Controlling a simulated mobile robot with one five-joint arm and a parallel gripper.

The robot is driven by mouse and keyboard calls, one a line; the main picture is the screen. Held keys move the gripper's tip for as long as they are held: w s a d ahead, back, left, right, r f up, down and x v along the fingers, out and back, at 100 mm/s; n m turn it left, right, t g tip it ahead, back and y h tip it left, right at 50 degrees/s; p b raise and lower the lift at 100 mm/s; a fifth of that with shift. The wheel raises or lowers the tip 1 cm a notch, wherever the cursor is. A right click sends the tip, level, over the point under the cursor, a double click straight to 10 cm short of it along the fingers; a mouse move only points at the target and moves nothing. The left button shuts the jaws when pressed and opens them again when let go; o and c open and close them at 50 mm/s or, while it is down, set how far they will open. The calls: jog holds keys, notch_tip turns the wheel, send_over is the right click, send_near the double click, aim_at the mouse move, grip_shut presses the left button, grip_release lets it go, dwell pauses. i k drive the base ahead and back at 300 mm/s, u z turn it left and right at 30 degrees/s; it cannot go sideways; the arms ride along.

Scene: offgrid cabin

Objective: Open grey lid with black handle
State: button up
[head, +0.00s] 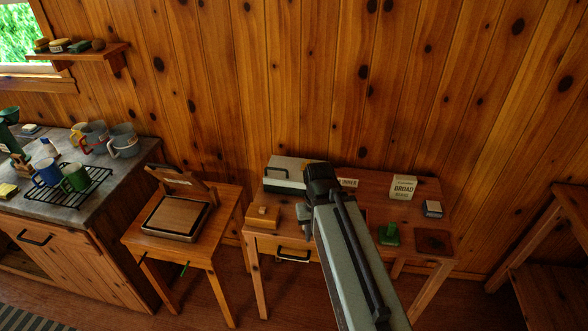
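The grey lid (297,164) sits on a low box at the back left of the wooden table. Its black handle (277,171) shows on the left part. The lid looks shut. My arm reaches in from the bottom right, and its dark end, my gripper (319,178), is at the right side of the lid in the picture. It hides the lid's right part. I cannot tell whether it touches the lid. The fingers are not clear, so I cannot tell whether they are open or shut.
The table (405,212) also bears a wooden block (263,216), a "BROAD" box (403,187), a small blue-and-white box (432,209) and a green item (389,234). A stool (208,252) with an open case stands left, beside a counter (92,212) with mugs.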

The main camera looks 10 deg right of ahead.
aim_at(297, 168)
jog(key=u, duration=1.8)
jog(key=i, duration=0.45)
jog(key=z, duration=0.05)
